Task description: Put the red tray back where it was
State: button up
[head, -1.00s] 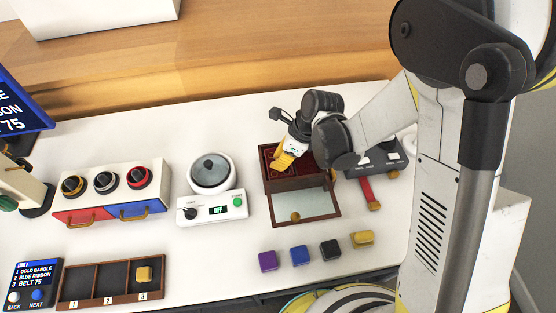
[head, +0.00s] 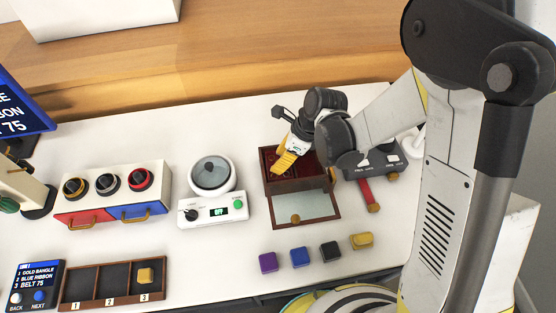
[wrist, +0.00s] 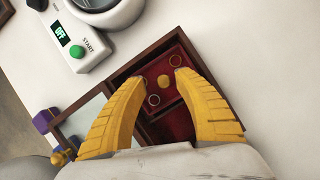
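In the head view my gripper (head: 287,161) reaches down over the box (head: 298,185) and partly hides the tray (head: 269,158). Whether the tray is fully seated cannot be told.
The box's glass lid (head: 301,206) lies open toward the front. A scale-like device (head: 213,209) with a round pot stands left, and a grey device (head: 378,160) with a red handle stands right. Several coloured blocks (head: 300,257) lie in front. A three-slot tray (head: 112,284) is front left.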

jog(key=s+d+r+n+t+h+p, duration=0.15)
jog(key=d+r+n, duration=0.25)
jog(key=d+r, duration=0.45)
jog(key=s+d+r+n+t+p, duration=0.25)
jog(key=d+r+n, duration=0.25)
jog(key=r, duration=0.7)
jog(key=s+d+r+n+t+h, duration=0.2)
jog(key=s+d+r+n+h, duration=0.1)
jog(key=s+d+n, duration=0.4)
jog(key=d+r+n, duration=0.1)
jog(key=d+n, duration=0.1)
jog(key=n, duration=0.2)
jog(key=shift+s+r+t+b, duration=0.3)
jog(key=shift+r+b, duration=0.05)
jog(key=shift+r, duration=0.05)
